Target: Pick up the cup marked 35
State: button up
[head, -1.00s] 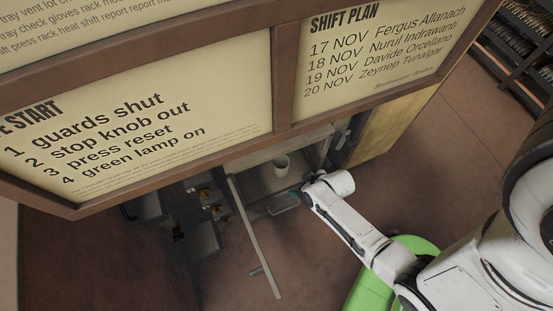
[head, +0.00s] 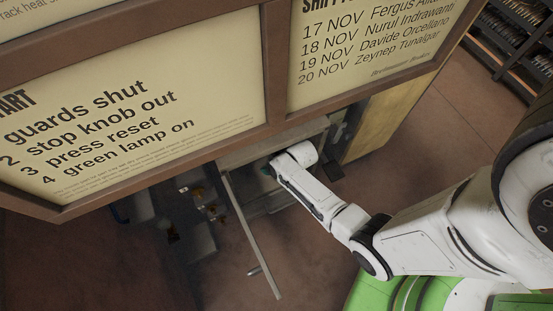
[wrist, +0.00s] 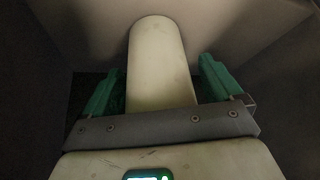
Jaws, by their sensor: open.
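A plain cream cup (wrist: 160,62) fills the middle of the wrist view. No number shows on the side I see. My gripper (wrist: 160,82) has its two green fingers apart, one on each side of the cup, with the cup between them. A gap shows between the cup and at least the right finger; contact at the left is hard to tell. In the head view my gripper (head: 270,171) reaches into an open cabinet, and the cup is hidden behind my arm there.
The cabinet compartment (head: 307,132) has grey walls close around the gripper. Its open door (head: 247,235) stands out toward the front left. A large sign board (head: 130,110) hangs above. Brown floor (head: 420,140) is clear to the right; shelving (head: 515,45) stands at the far right.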

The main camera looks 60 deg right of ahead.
jog(key=c, duration=1)
